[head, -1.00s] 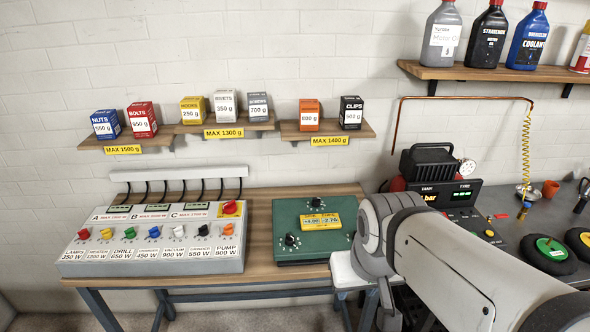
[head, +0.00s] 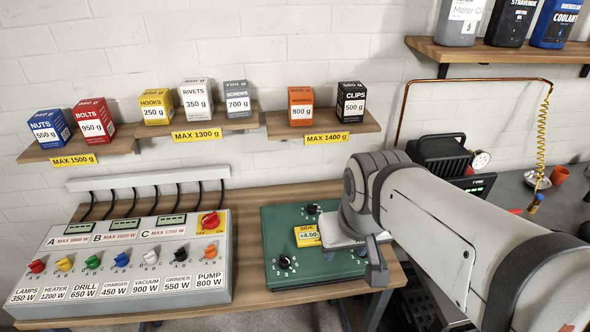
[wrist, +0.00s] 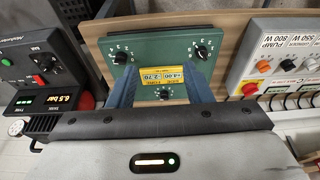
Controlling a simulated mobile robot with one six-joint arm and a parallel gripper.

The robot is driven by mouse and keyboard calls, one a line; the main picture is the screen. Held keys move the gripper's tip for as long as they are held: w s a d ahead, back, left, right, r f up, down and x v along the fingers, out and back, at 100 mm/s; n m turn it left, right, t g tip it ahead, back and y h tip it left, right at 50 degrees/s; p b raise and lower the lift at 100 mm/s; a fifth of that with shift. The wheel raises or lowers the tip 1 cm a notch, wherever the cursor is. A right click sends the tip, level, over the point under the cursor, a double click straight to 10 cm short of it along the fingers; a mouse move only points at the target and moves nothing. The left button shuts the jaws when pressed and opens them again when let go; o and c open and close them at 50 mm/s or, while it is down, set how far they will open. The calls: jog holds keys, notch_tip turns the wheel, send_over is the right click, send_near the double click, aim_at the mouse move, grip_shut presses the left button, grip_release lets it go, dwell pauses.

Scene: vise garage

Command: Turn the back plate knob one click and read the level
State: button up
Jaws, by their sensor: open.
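The green box (head: 275,232) lies on the wooden bench with a yellow display (head: 308,236) and black knobs. One knob (head: 312,208) is at its back edge and another (head: 284,262) at its front left. A third, at the front right, is partly hidden by my arm. In the wrist view the box is upside down, with the back knob (wrist: 164,94) nearest me. The display (wrist: 162,78) there seems to read +4.00 and -2.70, in small print. My gripper (wrist: 159,72) is open, its blue fingers on either side of the display and back knob, apparently above the box.
A grey switch panel (head: 140,262) stands left of the box. Shelves (head: 85,145) with labelled boxes hang on the wall above. A black compressor (head: 440,155) stands to the right. A front strip of the bench (head: 330,294) is bare.

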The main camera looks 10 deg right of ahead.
jog(key=w+n, duration=0.1)
jog(key=w, duration=0.3)
jog(key=w+r+n+g+b, duration=0.1)
jog(key=w, duration=0.4)
jog(key=w+r+n, duration=0.1)
jog(key=w, duration=0.4)
jog(key=shift+d+r+n+g, duration=0.2)
jog(key=shift+n+g, duration=0.1)
jog(key=shift+n, duration=0.1)
jog(key=n+g+b, duration=0.1)
jog(key=n+g, duration=0.1)
jog(key=n, duration=0.2)
send_over(312, 208)
notch_tip(312, 208, down, 4)
jog(key=shift+n, duration=0.3)
jog(key=f+p, duration=0.1)
jog(key=f, duration=1.4)
jog(key=shift+w+f, duration=0.2)
jog(key=c, duration=1)
jog(key=shift+o, duration=0.2)
